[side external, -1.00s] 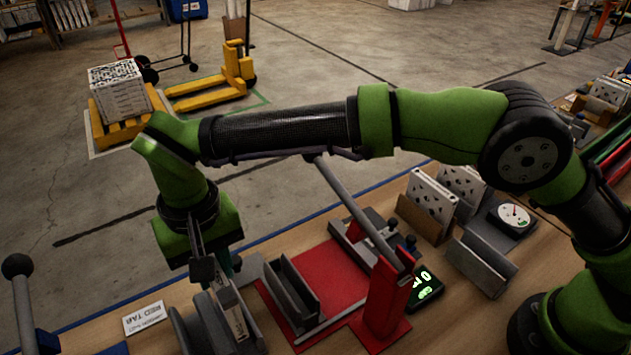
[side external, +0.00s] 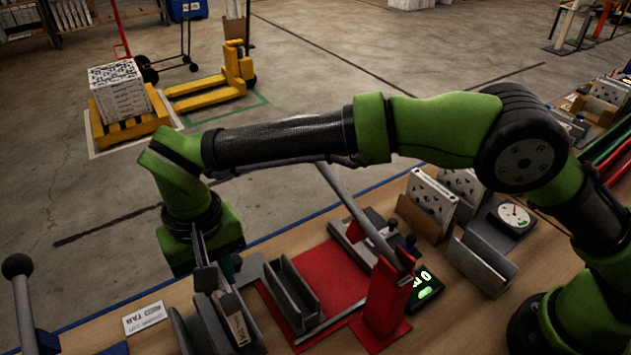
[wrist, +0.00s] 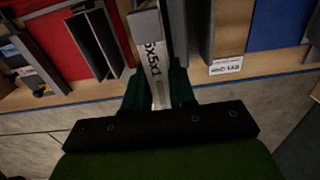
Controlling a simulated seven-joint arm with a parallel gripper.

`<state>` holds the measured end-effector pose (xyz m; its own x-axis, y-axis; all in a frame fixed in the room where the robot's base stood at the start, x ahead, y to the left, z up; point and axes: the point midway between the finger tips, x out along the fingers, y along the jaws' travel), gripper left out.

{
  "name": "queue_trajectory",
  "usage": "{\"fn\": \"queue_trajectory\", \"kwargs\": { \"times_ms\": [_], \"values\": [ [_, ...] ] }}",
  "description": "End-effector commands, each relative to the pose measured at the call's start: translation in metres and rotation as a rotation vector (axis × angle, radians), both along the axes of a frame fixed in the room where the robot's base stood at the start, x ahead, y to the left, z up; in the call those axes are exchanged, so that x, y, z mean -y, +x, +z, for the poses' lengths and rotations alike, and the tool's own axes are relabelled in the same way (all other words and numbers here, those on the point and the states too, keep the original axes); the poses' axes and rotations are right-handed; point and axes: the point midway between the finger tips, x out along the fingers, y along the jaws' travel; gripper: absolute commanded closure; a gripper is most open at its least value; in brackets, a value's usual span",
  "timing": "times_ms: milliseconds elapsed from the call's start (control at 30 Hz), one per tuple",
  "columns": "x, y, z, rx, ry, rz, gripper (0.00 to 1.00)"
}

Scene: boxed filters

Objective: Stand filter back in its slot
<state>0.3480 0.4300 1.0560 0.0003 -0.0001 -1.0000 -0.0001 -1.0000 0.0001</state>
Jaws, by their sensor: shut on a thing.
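My gripper (side external: 222,278) points down at the front left of the bench. It is shut on a thin filter (side external: 239,327) whose pale edge carries printed size lettering. In the wrist view the filter (wrist: 155,62) stands between my gripper's dark green fingers (wrist: 157,92), with its edge facing the camera. A grey slotted holder (side external: 188,328) is beside and below the filter; grey upright plates (wrist: 203,28) show close to the filter's right in the wrist view. The filter's lower end is hidden, so I cannot tell whether it is seated.
A grey channel (side external: 293,290) stands on a red plate (side external: 338,270) to the right, near a red lever press (side external: 385,300). A label card (side external: 144,318) lies left of the holder. More filters (side external: 433,195) stand further right. A black-knobbed lever (side external: 18,268) rises at far left.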

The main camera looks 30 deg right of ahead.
Motion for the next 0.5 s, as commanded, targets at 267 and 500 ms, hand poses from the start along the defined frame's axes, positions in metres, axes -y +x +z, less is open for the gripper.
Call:
{"fn": "queue_trajectory", "kwargs": {
  "times_ms": [267, 500],
  "values": [
    [0.000, 0.000, -0.008, -0.001, -0.001, 0.000, 1.00],
    [0.000, 0.000, -0.016, -0.001, -0.001, -0.001, 1.00]
  ]
}}
